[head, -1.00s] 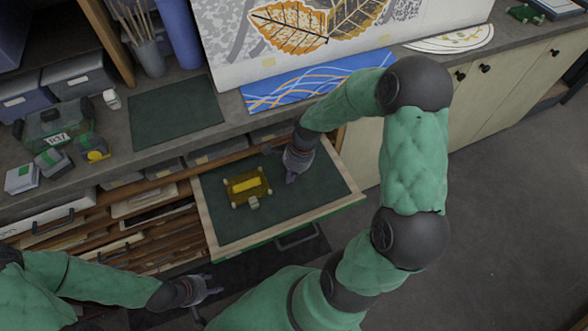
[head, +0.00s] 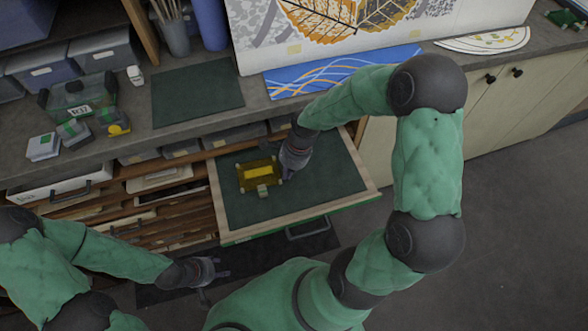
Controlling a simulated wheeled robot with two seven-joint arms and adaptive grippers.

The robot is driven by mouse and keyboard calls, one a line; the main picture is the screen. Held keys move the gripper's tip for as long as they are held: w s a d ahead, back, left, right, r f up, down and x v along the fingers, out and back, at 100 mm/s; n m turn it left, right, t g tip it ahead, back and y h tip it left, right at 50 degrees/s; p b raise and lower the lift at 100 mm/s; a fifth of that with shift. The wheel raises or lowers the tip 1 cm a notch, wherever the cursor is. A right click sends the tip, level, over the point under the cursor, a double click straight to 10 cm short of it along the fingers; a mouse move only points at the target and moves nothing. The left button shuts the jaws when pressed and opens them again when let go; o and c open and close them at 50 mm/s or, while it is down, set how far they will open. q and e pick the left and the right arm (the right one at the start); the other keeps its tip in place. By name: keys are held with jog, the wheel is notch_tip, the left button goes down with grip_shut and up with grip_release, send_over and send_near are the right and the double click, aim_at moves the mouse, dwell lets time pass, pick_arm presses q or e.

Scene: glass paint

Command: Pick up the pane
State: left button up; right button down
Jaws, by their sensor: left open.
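The pane (head: 259,172) is a small amber-yellow rectangle with pale pieces at its corners and front edge. It lies on the dark green lining of the pulled-out drawer (head: 320,195). My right gripper (head: 286,174) reaches down into the drawer at the pane's right edge. Its fingers are small and partly hidden by its own body, so I cannot tell whether they touch the pane or how wide they are. My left gripper (head: 217,270) is open and empty, low in front of the shelves and left of the drawer's front.
A dark green mat (head: 197,92) and a blue patterned sheet (head: 340,73) lie on the worktop above. A green case (head: 80,100) and small boxes stand at the left. The drawer's right half is bare, with a raised wooden rim.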

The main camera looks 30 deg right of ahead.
aim_at(247, 189)
jog(key=w+a, duration=0.1)
jog(key=a, duration=0.3)
jog(key=w+a, duration=0.1)
jog(key=a, duration=0.7)
jog(key=shift+w+a+p, duration=0.25)
jog(key=shift+w+p, duration=0.05)
jog(key=shift+w, duration=0.1)
